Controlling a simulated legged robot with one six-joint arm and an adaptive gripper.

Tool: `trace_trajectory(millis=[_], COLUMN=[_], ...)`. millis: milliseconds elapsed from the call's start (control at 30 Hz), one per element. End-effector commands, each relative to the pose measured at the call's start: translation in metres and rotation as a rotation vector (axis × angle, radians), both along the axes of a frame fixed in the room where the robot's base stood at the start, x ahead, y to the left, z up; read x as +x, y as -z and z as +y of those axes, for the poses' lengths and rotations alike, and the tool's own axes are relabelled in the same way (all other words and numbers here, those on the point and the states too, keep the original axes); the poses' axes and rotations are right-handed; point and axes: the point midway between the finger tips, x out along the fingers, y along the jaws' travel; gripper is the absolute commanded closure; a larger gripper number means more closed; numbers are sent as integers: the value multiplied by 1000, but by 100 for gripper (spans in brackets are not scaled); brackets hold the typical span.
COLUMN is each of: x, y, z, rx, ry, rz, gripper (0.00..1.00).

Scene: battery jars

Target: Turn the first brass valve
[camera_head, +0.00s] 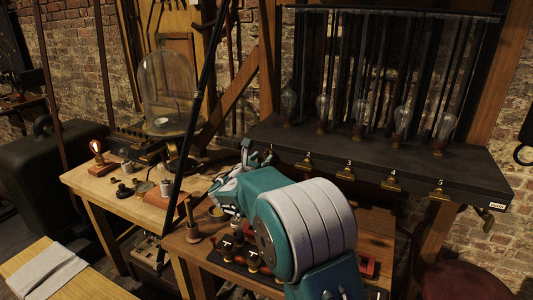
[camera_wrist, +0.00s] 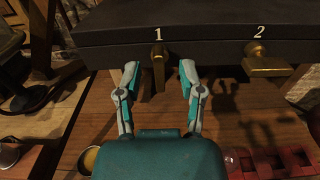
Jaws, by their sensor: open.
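The first brass valve (camera_wrist: 159,76) is under the number 1 on the front of the dark bench box in the wrist view. It looks dark and narrow, its handle hanging upright. My gripper (camera_wrist: 159,68) is open, with one teal-and-grey finger on each side of the valve and a visible gap on both sides. In the head view my gripper (camera_head: 256,154) is at the left end of the box front, and the first valve is hard to make out there. The second brass valve (camera_wrist: 265,60) is to the right, under the number 2, with a wider handle.
More brass valves, such as the third (camera_head: 346,172), line the dark box (camera_head: 370,150) to the right. Glass bulbs (camera_head: 322,108) stand on top. A wooden table (camera_head: 95,180) with a glass dome (camera_head: 167,88) is at left. A red part (camera_wrist: 295,162) lies on the wood below.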

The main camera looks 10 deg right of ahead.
Motion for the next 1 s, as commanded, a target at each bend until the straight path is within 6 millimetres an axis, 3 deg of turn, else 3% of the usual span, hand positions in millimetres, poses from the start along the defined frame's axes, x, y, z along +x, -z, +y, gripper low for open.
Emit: trace_trajectory(millis=[200,567,600,700,1000], x=[24,30,30,30,30], y=[0,0,0,0,0], z=[-19,-24,-23,-23,-22], rx=[0,2,1,1,4], ry=[2,1,1,1,0], rz=[0,0,0,0,-2], gripper=[50,50,59,100,100])
